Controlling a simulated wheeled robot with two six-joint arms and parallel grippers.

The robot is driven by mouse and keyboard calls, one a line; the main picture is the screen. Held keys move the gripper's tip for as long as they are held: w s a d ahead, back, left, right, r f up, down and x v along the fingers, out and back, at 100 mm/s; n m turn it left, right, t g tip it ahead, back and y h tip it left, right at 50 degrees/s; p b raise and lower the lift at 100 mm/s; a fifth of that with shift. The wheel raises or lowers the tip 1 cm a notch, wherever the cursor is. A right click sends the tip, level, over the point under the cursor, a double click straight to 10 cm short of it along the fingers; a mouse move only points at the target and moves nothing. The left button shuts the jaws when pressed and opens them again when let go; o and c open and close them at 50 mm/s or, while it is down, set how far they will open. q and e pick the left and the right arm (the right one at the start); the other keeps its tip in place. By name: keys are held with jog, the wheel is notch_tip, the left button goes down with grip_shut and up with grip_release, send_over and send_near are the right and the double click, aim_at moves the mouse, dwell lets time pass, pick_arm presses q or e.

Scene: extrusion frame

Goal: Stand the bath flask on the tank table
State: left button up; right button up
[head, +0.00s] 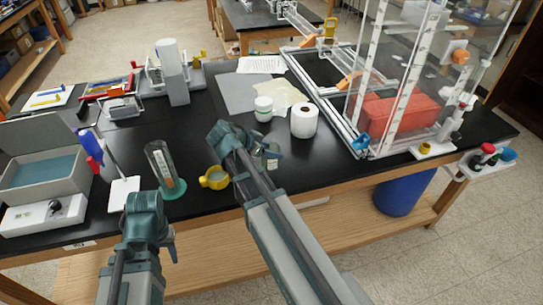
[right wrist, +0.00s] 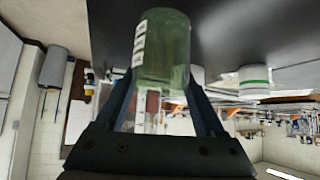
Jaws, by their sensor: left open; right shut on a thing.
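The bath flask, greenish glass with a white printed label, shows in the right wrist view (right wrist: 165,50). My right gripper (right wrist: 160,105) is shut on its narrower clear part, with the wide green body beyond the fingers. In the head view my right gripper (head: 232,138) is over the black table, and a small part of the flask (head: 273,151) shows beside it; the arm hides the rest. I cannot tell whether the flask touches the table. My left gripper (head: 145,203) is open and empty near the front edge. The black table (head: 330,180) bears a clear-walled tank (head: 395,75) at the right.
A white roll (head: 304,121) and a white-green jar (head: 263,109) stand just behind the flask. A glass cylinder (head: 160,165) and a yellow ring-like piece (head: 215,178) are between my arms. A grey open box (head: 45,175) is at left. Bare tabletop lies right of the flask.

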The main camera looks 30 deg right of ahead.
jog(key=shift+w+d, duration=0.2)
jog(key=shift+d, duration=0.05)
jog(key=f+b, duration=0.3)
jog(key=shift+w+d, duration=0.2)
jog(key=shift+d, duration=0.1)
jog(key=shift+f+b, duration=0.3)
jog(key=shift+f, duration=0.05)
jog(key=shift+f, duration=0.15)
jog(key=o, duration=1.4)
